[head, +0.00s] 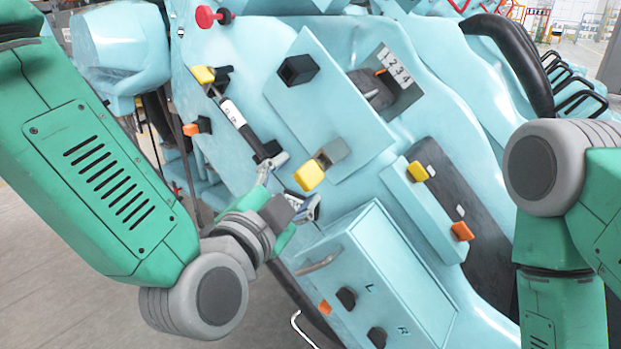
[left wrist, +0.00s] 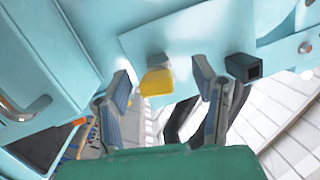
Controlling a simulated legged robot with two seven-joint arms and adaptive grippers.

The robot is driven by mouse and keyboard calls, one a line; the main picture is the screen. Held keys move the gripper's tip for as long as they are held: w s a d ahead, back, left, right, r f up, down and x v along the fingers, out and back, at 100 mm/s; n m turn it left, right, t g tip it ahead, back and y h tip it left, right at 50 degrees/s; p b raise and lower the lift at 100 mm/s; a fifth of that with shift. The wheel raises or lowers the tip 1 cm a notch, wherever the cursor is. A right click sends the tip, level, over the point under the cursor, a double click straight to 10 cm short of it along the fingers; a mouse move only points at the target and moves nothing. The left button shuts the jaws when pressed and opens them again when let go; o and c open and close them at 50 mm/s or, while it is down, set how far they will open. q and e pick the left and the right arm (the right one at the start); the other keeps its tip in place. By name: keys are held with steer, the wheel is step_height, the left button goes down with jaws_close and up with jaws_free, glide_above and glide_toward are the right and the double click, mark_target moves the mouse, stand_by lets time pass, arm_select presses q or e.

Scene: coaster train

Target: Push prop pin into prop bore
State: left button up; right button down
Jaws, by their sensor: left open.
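A yellow-ended pin (head: 309,176) sits against a grey block on the light-blue panel; I take it for the prop pin. In the left wrist view the yellow end (left wrist: 157,82) lies between my finger lines, with no clear contact. A black square socket (head: 298,70) stands on the same panel, up and left of the pin; it looks like the prop bore. Its dark opening shows in the left wrist view (left wrist: 252,71). My left gripper (head: 288,183) is open, just left of the yellow end. My right gripper is out of view.
A black-and-white cylinder (head: 236,118) with a yellow end lies left of the panel. A light-blue box marked L and R (head: 385,265) is below, with a handle (head: 319,262) near my left gripper. A side block (head: 425,205) carries yellow and orange knobs.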

mark_target(311, 175)
arm_select(q)
steer(key=w+d, duration=0.1)
steer(key=d, duration=0.1)
steer(key=w+d, duration=0.1)
steer(key=d, duration=0.1)
steer(key=shift+w, duration=0.4)
steer(key=shift+d, duration=0.25)
steer(key=shift+a, duration=0.35)
steer(key=c, duration=0.4)
steer(key=shift+a+f, duration=0.1)
steer(key=shift+a, duration=0.95)
jaws_close()
steer(key=shift+d, duration=0.4)
